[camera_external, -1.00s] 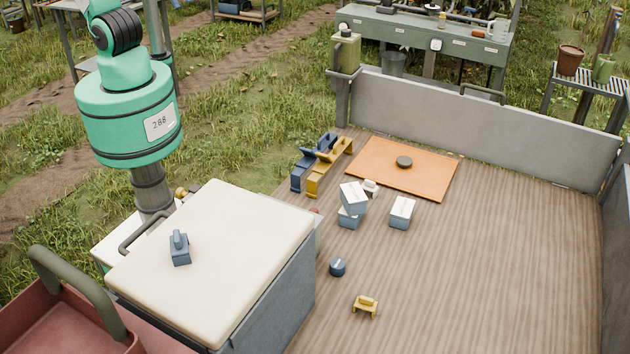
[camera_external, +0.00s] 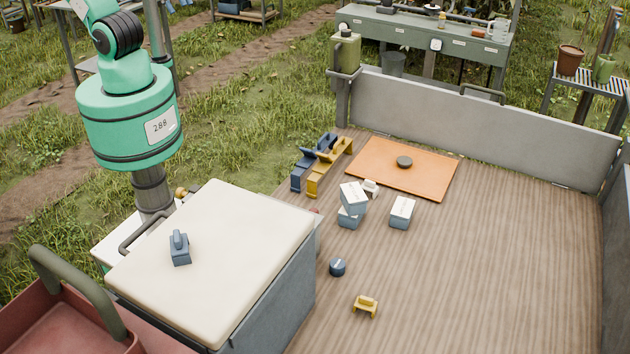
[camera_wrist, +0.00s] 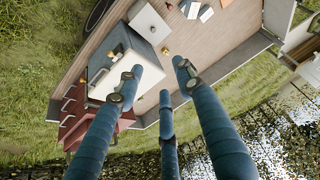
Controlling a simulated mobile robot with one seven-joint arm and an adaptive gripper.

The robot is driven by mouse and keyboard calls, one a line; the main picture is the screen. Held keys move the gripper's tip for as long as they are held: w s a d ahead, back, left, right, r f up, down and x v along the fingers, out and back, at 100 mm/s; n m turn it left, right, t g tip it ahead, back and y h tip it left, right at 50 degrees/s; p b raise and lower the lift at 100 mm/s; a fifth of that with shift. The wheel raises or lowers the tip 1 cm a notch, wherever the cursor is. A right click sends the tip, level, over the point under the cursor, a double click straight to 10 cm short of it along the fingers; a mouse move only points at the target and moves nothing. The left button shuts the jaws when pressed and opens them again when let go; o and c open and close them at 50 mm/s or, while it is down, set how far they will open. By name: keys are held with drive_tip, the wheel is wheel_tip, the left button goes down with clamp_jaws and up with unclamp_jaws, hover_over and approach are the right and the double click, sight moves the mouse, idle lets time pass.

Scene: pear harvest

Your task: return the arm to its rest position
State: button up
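My gripper (camera_wrist: 158,80) shows in the wrist view as three blue fingers with dark joints. They are spread apart with nothing between them. The wrist view looks down from high above the platform and the grass. In the external view my green arm (camera_external: 128,118) rises at the upper left and runs out at the top edge. The gripper itself is outside that view.
A cream-topped chest (camera_external: 225,255) bears a small blue-grey weight-like block (camera_external: 180,249). Beyond it the wooden deck (camera_external: 480,270) holds pale boxes (camera_external: 401,213), blue and yellow holders (camera_external: 328,168) and an orange mat (camera_external: 420,180). A red bin (camera_external: 75,320) stands at lower left.

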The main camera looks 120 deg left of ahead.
wheel_tip(320, 180, down, 10)
drive_tip(key=b, duration=0.9)
drive_tip(key=shift+o, duration=0.7)
drive_tip(key=shift+r, duration=0.1)
